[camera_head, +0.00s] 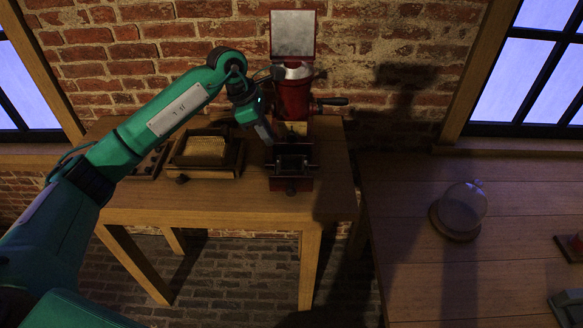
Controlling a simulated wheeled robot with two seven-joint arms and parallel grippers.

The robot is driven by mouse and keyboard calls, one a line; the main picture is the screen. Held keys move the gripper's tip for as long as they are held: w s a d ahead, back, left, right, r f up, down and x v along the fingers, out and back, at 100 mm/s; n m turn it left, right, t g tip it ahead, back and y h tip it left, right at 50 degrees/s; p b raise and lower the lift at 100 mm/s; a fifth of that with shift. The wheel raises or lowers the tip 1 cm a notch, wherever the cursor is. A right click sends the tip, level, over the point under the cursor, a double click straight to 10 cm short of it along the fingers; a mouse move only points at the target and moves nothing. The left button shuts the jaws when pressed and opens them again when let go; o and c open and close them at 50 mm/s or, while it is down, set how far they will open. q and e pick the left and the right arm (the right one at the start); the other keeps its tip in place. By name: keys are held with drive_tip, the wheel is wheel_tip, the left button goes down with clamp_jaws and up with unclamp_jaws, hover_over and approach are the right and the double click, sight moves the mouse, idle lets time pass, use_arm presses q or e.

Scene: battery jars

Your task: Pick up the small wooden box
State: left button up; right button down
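A small wooden box (204,151) with a pale yellowish top sits in a dark wooden tray (232,164) on the left part of the wooden table. My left arm reaches in from the left over the table. My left gripper (270,138) is to the right of this box, apart from it, against the front of a red machine (293,96). The gripper's fingers are dark and blend into the machine, so whether they are open or shut is unclear. A small tan wooden piece (297,128) shows in the machine just beside the gripper. My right gripper is not in view.
The red machine has a raised square plate (293,33) and a side handle (332,101). A second table (420,255) on the right holds a glass dome on a round base (455,230). A brick wall stands behind. The table's front left is clear.

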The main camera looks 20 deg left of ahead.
sight(289, 167)
use_arm(q)
drive_tip(key=p+x, duration=0.2)
drive_tip(key=x, duration=0.6)
drive_tip(key=shift+d+r, duration=0.1)
drive_tip(key=shift+w+d+f+p, duration=0.1)
drive_tip(key=shift+d+f+p, duration=0.15)
drive_tip(key=shift+f+p, duration=0.25)
drive_tip(key=p+x, duration=0.2)
drive_tip(key=x, duration=0.1)
drive_tip(key=shift+w+d, duration=0.15)
drive_tip(key=shift+d, duration=0.05)
drive_tip(key=shift+w+d+f, duration=0.1)
drive_tip(key=shift+d+f, duration=0.05)
drive_tip(key=shift+f, duration=0.35)
clamp_jaws()
